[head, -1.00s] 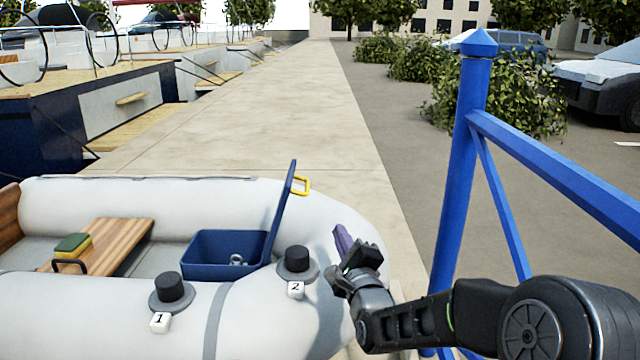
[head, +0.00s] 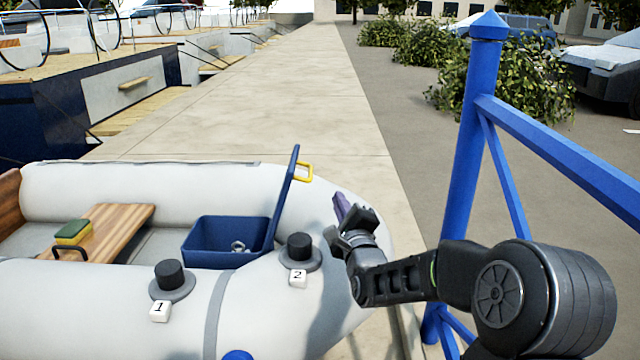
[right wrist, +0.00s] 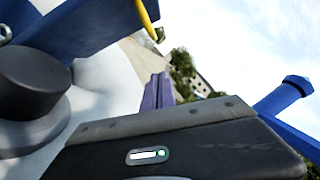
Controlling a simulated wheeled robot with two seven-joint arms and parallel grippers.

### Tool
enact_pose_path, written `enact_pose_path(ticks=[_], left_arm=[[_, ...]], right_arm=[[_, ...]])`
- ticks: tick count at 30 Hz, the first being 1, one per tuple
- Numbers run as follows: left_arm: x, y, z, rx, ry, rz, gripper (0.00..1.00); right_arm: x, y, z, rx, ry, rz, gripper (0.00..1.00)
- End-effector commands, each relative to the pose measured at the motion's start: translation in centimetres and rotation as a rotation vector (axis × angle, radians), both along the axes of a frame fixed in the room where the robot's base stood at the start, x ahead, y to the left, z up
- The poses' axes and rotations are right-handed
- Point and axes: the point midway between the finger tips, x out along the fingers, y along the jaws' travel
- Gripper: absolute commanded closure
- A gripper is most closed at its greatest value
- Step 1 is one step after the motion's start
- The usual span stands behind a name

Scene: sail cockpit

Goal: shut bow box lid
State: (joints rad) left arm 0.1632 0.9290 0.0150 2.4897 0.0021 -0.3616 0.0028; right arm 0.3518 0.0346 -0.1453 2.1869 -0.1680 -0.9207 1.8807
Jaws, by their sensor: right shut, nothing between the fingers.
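The blue bow box (head: 212,243) sits in the bow of the grey inflatable boat, with a shiny metal item inside. Its blue lid (head: 284,190) stands open, tilted slightly past upright to the right. A yellow handle (head: 304,171) is near the lid's upper right side. My right gripper (head: 338,203), with purple fingers, is shut and empty to the right of the lid, apart from it. In the right wrist view the purple fingertips (right wrist: 157,88) are together, with the blue lid (right wrist: 85,25) at upper left. My left gripper is not in view.
Black valve caps marked 1 (head: 170,275) and 2 (head: 299,246) stand on the near tube. A sponge (head: 73,232) lies on the wooden seat (head: 115,225). The concrete dock beyond is clear.

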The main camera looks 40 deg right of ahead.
Motion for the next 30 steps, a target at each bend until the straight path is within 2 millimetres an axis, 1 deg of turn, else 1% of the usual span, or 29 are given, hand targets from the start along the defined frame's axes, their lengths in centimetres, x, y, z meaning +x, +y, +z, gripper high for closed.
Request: enact_pose_path(ticks=[1, 7, 9, 13, 18, 30], left_arm=[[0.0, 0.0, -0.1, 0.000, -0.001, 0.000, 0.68], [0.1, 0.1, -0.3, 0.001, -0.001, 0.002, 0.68], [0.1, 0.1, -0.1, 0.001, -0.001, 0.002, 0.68], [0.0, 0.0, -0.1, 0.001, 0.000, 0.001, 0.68], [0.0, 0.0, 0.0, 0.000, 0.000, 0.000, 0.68], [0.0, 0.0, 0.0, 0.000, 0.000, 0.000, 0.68]], right_arm=[[1.0, -0.4, 0.1, 0.000, 0.000, 0.001, 1.00], [4.7, -2.0, 0.6, -0.001, -0.001, 0.002, 1.00], [5.4, -0.9, 1.4, 0.000, -0.002, 0.006, 1.00], [6.1, 0.2, 2.2, 0.000, -0.002, 0.003, 1.00], [6.6, 0.8, 2.6, 0.000, 0.000, 0.002, 1.00], [6.6, 0.9, 2.6, -0.002, 0.001, 0.001, 1.00]])
